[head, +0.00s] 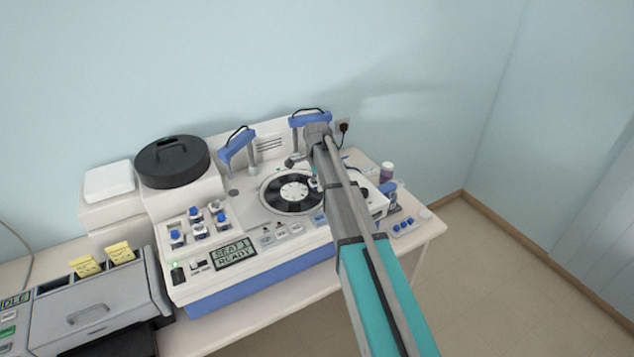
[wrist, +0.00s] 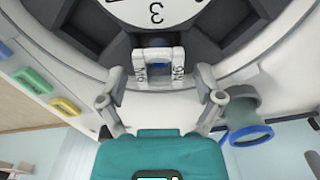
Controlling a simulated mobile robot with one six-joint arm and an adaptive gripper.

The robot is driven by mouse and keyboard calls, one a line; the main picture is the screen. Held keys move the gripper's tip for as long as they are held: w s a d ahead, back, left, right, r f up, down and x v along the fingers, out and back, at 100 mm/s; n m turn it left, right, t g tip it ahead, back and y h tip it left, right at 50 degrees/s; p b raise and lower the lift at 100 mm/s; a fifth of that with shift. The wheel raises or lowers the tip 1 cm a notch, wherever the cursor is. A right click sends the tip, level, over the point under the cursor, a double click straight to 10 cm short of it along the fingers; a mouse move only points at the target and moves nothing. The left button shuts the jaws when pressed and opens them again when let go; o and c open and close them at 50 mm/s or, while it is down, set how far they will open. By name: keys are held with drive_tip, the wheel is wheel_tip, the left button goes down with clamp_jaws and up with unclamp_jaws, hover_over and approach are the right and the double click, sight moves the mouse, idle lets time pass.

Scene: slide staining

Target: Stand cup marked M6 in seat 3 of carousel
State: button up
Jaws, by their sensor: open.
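The cup marked M6 (wrist: 157,68) is white with a blue part inside. In the wrist view it stands at the dark slot beside the numeral 3 on the carousel (wrist: 150,12). Its lower part is hidden, so I cannot tell whether it is fully down in the seat. My gripper (wrist: 162,98) is open, its fingers on either side of the cup's near side and apart from it. In the head view the carousel (head: 290,205) is a dark ring with a white hub, and my arm hides part of its right side.
A rack with several blue-topped cups (head: 198,232) stands left of the carousel, below a round black lid (head: 172,160). A screen (head: 234,252) reads SEAT 1 READY. Blue arms (head: 238,143) rise behind the carousel. A blue-grey tube (wrist: 246,115) is close to my right finger in the wrist view.

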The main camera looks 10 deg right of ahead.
drive_tip(key=shift+r, duration=0.2)
wheel_tip(320, 180, up, 12)
drive_tip(key=p, duration=1.2)
drive_tip(key=shift+r+p, duration=0.25)
drive_tip(key=shift+p, duration=0.15)
idle(0.3)
drive_tip(key=s+n, duration=1.7)
drive_tip(key=s, duration=1.2)
drive_tip(key=shift+s+a, duration=0.15)
drive_tip(key=shift+a, duration=0.15)
wheel_tip(320, 180, down, 21)
drive_tip(key=b, duration=2)
drive_tip(key=shift+r+b, duration=0.15)
drive_tip(key=shift+b, duration=0.2)
